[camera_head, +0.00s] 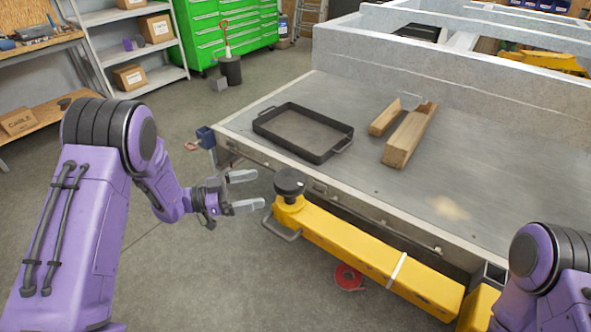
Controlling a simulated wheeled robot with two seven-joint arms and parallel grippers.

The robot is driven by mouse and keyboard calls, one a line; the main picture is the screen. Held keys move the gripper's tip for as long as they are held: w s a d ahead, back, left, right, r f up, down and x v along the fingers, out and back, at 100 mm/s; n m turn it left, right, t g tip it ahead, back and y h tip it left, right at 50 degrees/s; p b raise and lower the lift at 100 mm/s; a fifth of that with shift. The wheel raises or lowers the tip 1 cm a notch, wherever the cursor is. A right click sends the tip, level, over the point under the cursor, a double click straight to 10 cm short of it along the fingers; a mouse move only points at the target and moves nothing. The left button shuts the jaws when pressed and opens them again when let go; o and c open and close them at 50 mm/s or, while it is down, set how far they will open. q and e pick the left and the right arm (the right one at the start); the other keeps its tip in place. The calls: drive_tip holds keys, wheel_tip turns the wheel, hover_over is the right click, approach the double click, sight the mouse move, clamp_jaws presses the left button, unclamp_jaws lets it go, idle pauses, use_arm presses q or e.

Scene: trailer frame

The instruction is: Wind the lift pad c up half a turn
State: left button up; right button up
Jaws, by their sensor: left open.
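A round black lift pad (289,182) sits on the end of a yellow lift arm (365,252), beside the trailer's near left corner. It is the only such pad in view, and I see no letter on it. My left gripper (254,189) comes in from the left with its two pale fingers apart and empty. Its fingertips point right toward the pad, and a small gap shows between them and the pad in the picture. Part of my right arm shows at the lower right; its gripper is out of the frame.
The trailer deck (465,155) carries a black tray (303,132) and wooden blocks (410,136). A metal loop handle (281,229) sticks out below the pad. A red tape roll (348,277) lies on the floor under the arm. Shelves (130,50) and a green cabinet (222,30) stand behind.

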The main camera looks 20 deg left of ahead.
sight(289, 182)
use_arm(q)
drive_tip(key=p+x, duration=0.1)
drive_tip(key=x, duration=0.4)
drive_tip(key=p+x, duration=0.2)
drive_tip(key=x, duration=0.3)
drive_tip(key=shift+s+d+r, duration=0.1)
drive_tip(key=shift+d+r, duration=0.15)
drive_tip(key=c, duration=0.7)
